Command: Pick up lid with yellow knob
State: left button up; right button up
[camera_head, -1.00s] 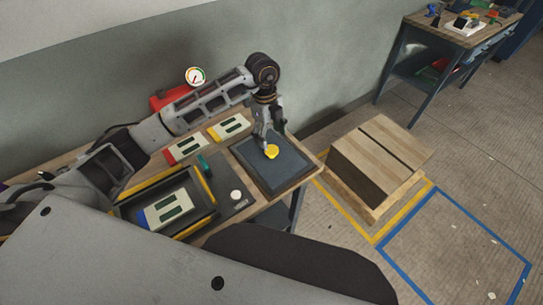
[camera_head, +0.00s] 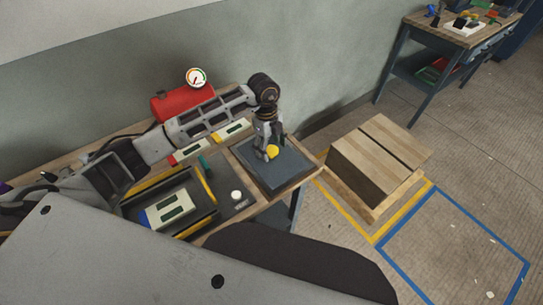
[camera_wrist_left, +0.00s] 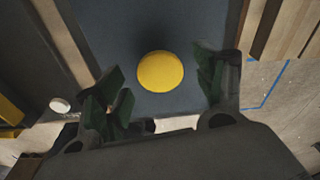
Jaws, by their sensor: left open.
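The lid (camera_head: 288,175) is a dark grey square plate with a round yellow knob (camera_head: 272,151), lying flat at the right end of the workbench. My left gripper (camera_head: 266,156) points down over the lid, close to the knob. In the left wrist view the knob (camera_wrist_left: 160,71) shows just ahead of the two fingers, centred roughly between them, with the lid's dark surface (camera_wrist_left: 120,30) behind it. The left gripper (camera_wrist_left: 158,92) is open and holds nothing. Whether a finger touches the knob cannot be told. My right gripper is not in view.
An open dark mould box (camera_head: 205,212) with a blue and white part inside stands left of the lid. A white knob (camera_head: 236,195) sits between them. A red tank with a gauge (camera_head: 184,102) stands behind. A wooden crate (camera_head: 380,155) is on the floor to the right.

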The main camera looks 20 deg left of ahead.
aim_at(272, 150)
pick_arm(q)
jog(key=shift+d+f, duration=0.1)
jog(key=shift+f, duration=1)
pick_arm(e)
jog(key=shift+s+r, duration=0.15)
pick_arm(q)
jog(key=shift+c, duration=0.4)
jog(key=shift+r, duration=0.1)
jog(key=c, duration=1.3)
jog(key=shift+r, duration=0.15)
jog(key=shift+c, duration=0.2)
notch_tip(272, 150, up, 8)
jog(key=shift+b, duration=0.4)
jog(key=shift+r, duration=0.85)
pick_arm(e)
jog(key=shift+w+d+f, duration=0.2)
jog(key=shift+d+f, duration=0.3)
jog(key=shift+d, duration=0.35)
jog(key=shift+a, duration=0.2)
